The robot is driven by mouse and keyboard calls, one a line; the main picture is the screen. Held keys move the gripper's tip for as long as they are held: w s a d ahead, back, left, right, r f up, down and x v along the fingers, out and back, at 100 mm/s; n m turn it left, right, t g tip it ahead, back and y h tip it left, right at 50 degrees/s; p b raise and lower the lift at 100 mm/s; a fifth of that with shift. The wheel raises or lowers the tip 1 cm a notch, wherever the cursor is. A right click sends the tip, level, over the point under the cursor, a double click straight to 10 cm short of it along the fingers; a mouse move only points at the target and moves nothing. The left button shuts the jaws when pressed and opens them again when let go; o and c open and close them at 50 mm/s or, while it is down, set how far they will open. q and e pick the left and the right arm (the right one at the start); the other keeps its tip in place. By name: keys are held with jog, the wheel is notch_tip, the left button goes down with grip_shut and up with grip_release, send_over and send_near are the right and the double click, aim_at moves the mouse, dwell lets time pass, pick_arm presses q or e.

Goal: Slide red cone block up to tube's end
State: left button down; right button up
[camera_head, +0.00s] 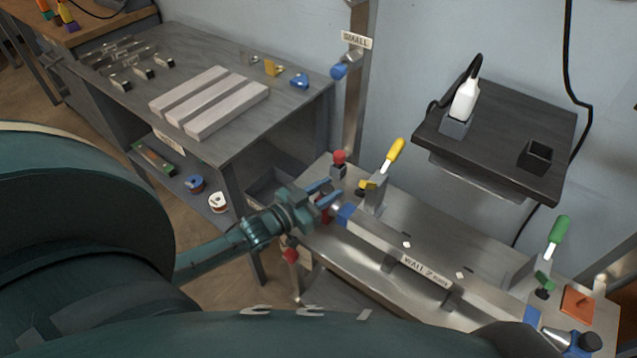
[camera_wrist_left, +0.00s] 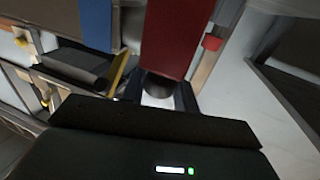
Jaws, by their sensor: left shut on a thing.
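The red cone block (camera_head: 325,213) is partly hidden by my left gripper (camera_head: 325,195) in the head view. It looms large as a red body in the left wrist view (camera_wrist_left: 180,38). My left gripper is shut on it, with a finger on each side. A metal tube (camera_head: 385,240) lies along the bench, with a blue piece (camera_head: 346,214) around its near-left end. The gripper and red block are just left of that end. I cannot tell whether the block touches the tube. My right gripper is not in view.
A yellow-handled clamp (camera_head: 390,160) and a red-knobbed post (camera_head: 339,163) stand close to the gripper. A green-handled clamp (camera_head: 553,245) stands at the tube's far end. A grey table (camera_head: 215,60) with pale bars is at left, and a dark wall shelf (camera_head: 500,120) at right.

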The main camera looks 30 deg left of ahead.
pick_arm(q)
jog(key=c, duration=1.1)
grip_release()
jog(key=v, duration=1.3)
jog(key=shift+s+p, duration=0.15)
jog(key=shift+p, duration=0.2)
